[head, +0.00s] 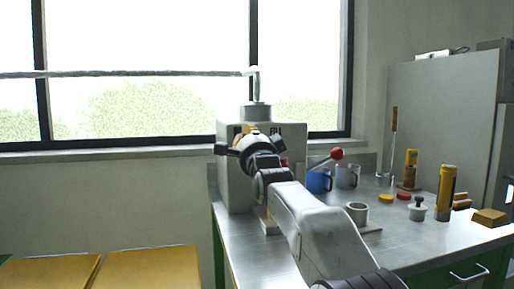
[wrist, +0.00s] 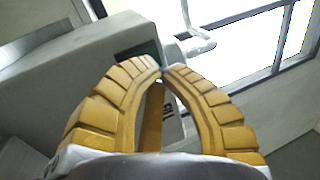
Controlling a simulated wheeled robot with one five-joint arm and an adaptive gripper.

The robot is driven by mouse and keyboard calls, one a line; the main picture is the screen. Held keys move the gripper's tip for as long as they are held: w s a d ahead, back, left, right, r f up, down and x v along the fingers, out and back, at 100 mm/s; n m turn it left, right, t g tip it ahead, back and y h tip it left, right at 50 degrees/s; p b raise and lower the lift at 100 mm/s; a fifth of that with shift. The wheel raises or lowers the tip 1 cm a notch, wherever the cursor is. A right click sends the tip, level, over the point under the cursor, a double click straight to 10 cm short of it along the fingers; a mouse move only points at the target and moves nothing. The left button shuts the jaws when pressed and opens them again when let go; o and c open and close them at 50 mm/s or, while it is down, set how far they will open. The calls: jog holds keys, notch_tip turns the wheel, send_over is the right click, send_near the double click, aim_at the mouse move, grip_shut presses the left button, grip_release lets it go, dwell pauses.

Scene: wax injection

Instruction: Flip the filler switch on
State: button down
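The filler (head: 234,188) is a grey box-shaped machine at the left end of the metal bench, under the window; it also fills the upper left of the wrist view (wrist: 60,85). A dark panel with lettering shows on its upper front in the head view, partly behind my gripper. In the wrist view a dark greenish display (wrist: 146,49) lies just beyond the fingertips. I cannot make out the switch. My gripper (wrist: 162,70) has yellow ribbed fingers with the tips together, close to the machine's front; I cannot tell if they touch it. It also shows in the head view (head: 250,136).
A red-knobbed lever (head: 337,154) sticks out right of the filler. Blue (head: 318,181) and grey (head: 347,176) jugs, a metal cup (head: 357,213), a yellow-black cylinder (head: 446,193) and small jars stand on the bench (head: 270,262). A pipe (head: 130,73) runs left from the filler's top.

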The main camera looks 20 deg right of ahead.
jog(key=s+f+n+g+p, duration=0.2)
jog(key=s+n+g+p, duration=0.7)
jog(key=s+p, duration=0.9)
jog(key=s+f+n+g+p, duration=0.3)
jog(key=s+n+g+p, duration=0.5)
jog(key=s+p, duration=1)
jog(key=s+n, duration=0.1)
jog(key=s, duration=0.7)
jog(key=shift+s+g, duration=0.35)
jog(key=shift+g, duration=0.05)
